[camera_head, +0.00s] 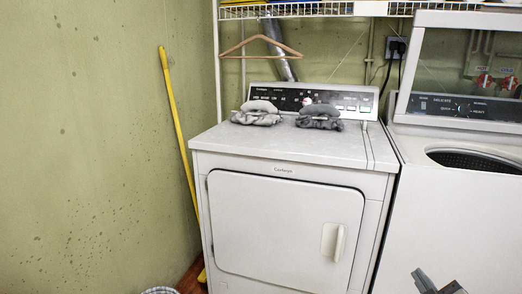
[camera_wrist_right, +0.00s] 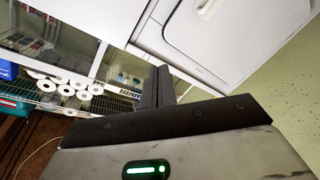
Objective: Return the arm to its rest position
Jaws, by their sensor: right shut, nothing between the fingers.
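My right gripper (camera_head: 438,284) shows only as grey tips at the bottom edge of the head view, right of the middle, in front of the washer. In the right wrist view its fingers (camera_wrist_right: 157,86) are together with nothing between them. It is empty and apart from the machines. My left gripper is not in view.
A white dryer (camera_head: 285,165) with a closed door stands ahead, two grey cloth bundles (camera_head: 257,113) (camera_head: 319,117) on top. A washer (camera_head: 455,190) with its lid up is on the right. A yellow pole (camera_head: 177,125) leans on the left wall. Shelves with white rolls (camera_wrist_right: 68,88) show in the wrist view.

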